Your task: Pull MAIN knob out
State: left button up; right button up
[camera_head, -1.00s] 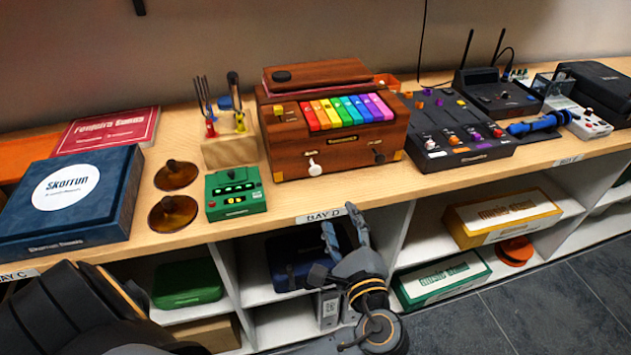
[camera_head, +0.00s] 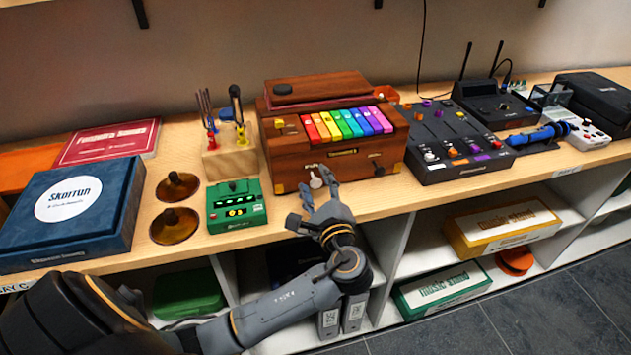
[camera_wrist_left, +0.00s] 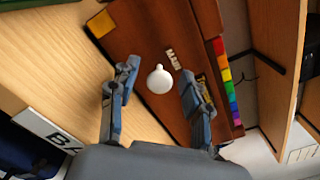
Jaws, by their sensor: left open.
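The MAIN knob is a small white round knob (camera_head: 316,182) on the front of a wooden instrument (camera_head: 285,155) with rainbow keys. In the left wrist view the knob (camera_wrist_left: 159,79) shows beside a small label that appears to read MAIN. My left gripper (camera_head: 317,189) is open in front of the instrument. In the wrist view the knob appears between its two fingertips (camera_wrist_left: 159,74), with a gap on each side. I cannot tell how deep the fingertips reach around it. My right gripper is not in view.
A dark knob (camera_head: 377,167) sits farther right on the same front. A green box device (camera_head: 236,206) and a wooden block with tools (camera_head: 230,163) stand to the left. A black mixer (camera_head: 455,140) stands close on the right. The shelf edge runs below the instrument.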

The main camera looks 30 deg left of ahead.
pick_arm(q)
jog(key=shift+w+a, duration=0.15)
grip_shut()
jog(key=shift+p+v, duration=0.85)
jog(key=shift+v, duration=0.2)
jog(key=shift+f, duration=0.1)
grip_release()
jog(key=shift+s, duration=0.2)
